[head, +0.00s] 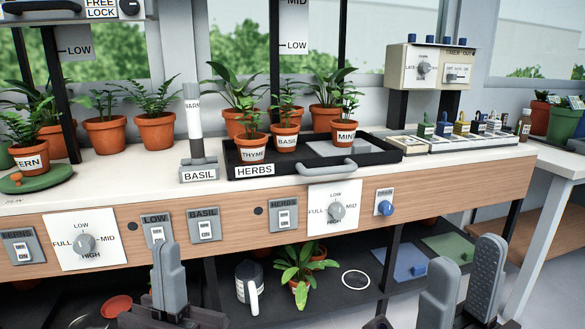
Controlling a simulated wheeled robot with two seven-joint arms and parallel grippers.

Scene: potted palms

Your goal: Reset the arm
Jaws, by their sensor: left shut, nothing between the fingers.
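My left gripper (167,255) is at the lower left, in front of the bench's drawer front. Its fingers are together, with nothing seen between them. My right gripper (465,252) is at the lower right, in front of the lower shelf. Its two fingers stand apart, and no object shows between them. Both grippers point upward in the picture. The rest of both arms is cut off by the bottom edge.
The bench (100,180) carries several potted palms and a black HERBS tray (378,158) with THYME, BASIL and MINT pots. Knobs and switches line its front. A plant (297,268) and a watering can (249,283) stand on the lower shelf (330,308).

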